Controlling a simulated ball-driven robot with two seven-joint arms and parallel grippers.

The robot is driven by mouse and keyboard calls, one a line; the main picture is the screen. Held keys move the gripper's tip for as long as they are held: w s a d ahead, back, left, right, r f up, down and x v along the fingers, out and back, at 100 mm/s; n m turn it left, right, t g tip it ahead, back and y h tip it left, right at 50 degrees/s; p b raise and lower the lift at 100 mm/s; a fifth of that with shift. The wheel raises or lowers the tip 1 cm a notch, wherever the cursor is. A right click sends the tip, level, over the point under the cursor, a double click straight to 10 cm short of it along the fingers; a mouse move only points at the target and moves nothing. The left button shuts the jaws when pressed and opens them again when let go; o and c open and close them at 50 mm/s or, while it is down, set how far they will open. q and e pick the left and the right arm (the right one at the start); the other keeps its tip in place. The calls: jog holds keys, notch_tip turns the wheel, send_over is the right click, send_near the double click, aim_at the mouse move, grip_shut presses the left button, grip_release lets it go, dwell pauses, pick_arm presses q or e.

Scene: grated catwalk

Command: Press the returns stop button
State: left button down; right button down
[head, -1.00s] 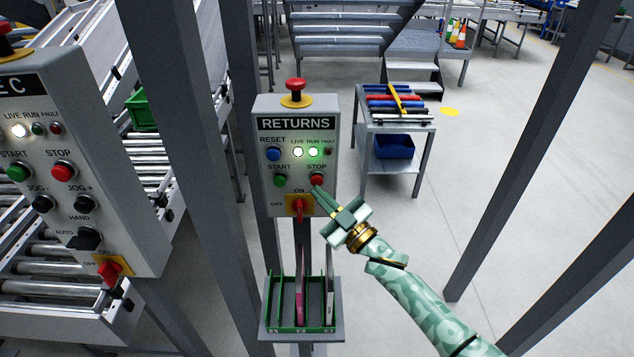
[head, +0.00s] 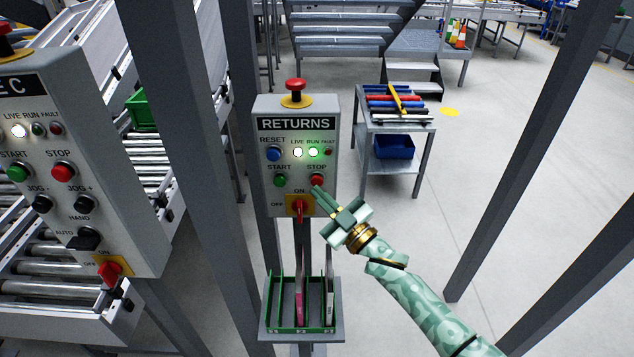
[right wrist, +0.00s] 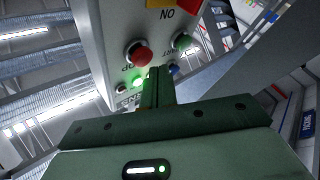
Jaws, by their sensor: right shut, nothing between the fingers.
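The returns panel (head: 262,205) is a grey box on a post, labelled RETURNS. Its red stop button (head: 317,180) is at the right, under the word STOP, and shows in the right wrist view (right wrist: 138,54) just left of the fingers. The green start button (head: 280,180) is left of it. The live and run lamps are lit white and green. My right gripper (head: 317,191) is shut and empty, its fingertips close to the stop button, slightly below it in the head view. I cannot tell whether they touch. My left gripper is not in view.
A red mushroom button (head: 296,86) tops the panel, and a red switch (head: 298,206) is below. A green rack (head: 290,327) hangs under it. Another panel (head: 140,240) is at left. Grey posts (head: 545,150) and a tool cart (head: 418,127) stand around.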

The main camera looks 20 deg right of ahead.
jog(key=shift+w, duration=0.1)
dwell(0.6)
jog(key=shift+w+d, duration=0.15)
jog(key=shift+w, duration=0.15)
jog(key=shift+w+d+b, duration=0.2)
jog(key=shift+w+b, duration=0.3)
jog(key=shift+w, duration=0.25)
dwell(0.8)
jog(key=shift+s, duration=0.1)
dwell(0.4)
jog(key=shift+s+a+p, duration=0.2)
jog(key=shift+s+p, duration=0.15)
jog(key=shift+s, duration=0.2)
jog(key=shift+s+a+p, duration=0.15)
jog(key=shift+s+p, duration=0.15)
jog(key=shift+s, duration=0.2)
jog(key=s+p, duration=0.1)
jog(key=s, duration=0.1)
jog(key=s+a+p, duration=0.1)
jog(key=s, duration=0.1)
jog(key=shift+s+a, duration=0.2)
jog(key=shift+s, duration=0.2)
